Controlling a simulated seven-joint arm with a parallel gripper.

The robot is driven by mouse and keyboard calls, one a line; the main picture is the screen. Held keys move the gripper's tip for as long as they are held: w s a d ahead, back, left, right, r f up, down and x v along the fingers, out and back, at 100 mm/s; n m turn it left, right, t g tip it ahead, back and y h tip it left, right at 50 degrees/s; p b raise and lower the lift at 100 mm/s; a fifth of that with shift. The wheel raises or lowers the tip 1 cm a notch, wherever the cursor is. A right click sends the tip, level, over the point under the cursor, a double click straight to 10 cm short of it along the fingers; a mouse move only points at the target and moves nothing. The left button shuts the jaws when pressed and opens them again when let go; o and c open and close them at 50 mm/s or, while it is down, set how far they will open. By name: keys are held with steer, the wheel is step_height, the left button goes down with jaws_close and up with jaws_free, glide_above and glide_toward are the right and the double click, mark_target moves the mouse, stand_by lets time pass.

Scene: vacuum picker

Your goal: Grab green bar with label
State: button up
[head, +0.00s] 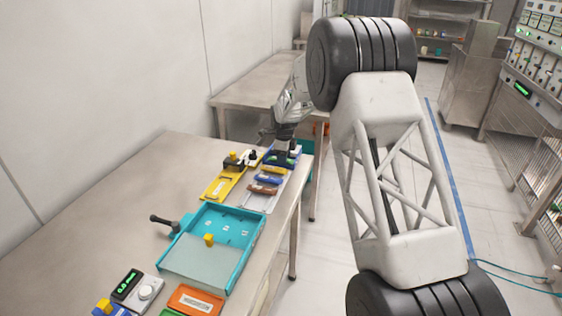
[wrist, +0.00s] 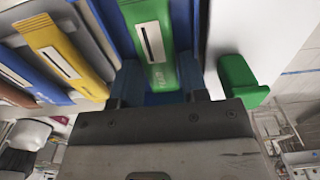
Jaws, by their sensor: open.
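A green bar with a white label (wrist: 153,45) fills the top middle of the wrist view, lying in a blue holder (wrist: 118,30). My gripper (wrist: 160,88) is open at the bar's near end, with one finger on each side of it. I cannot tell whether the fingers touch the bar. In the head view my gripper (head: 284,156) is low over the blue holder at the table's far end and largely hides the bar.
A green block (wrist: 240,80) stands close right of my gripper. Yellow (wrist: 66,55), blue (wrist: 27,72) and brown bars lie in a grey tray to the left. The head view shows a yellow fixture (head: 218,187) and a teal tray (head: 250,236) nearer.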

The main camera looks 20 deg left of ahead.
steer(key=c, duration=0.6)
steer(key=shift+r, duration=0.1)
steer(key=shift+r, duration=1.8)
steer(key=s+d, duration=0.2)
steer(key=s, duration=0.2)
steer(key=s+d, duration=0.3)
steer(key=s, duration=0.2)
steer(key=s+d+r, duration=0.1)
steer(key=s+d, duration=0.1)
steer(key=s, duration=0.3)
steer(key=shift+d+r, duration=0.1)
steer(key=shift+d, duration=0.2)
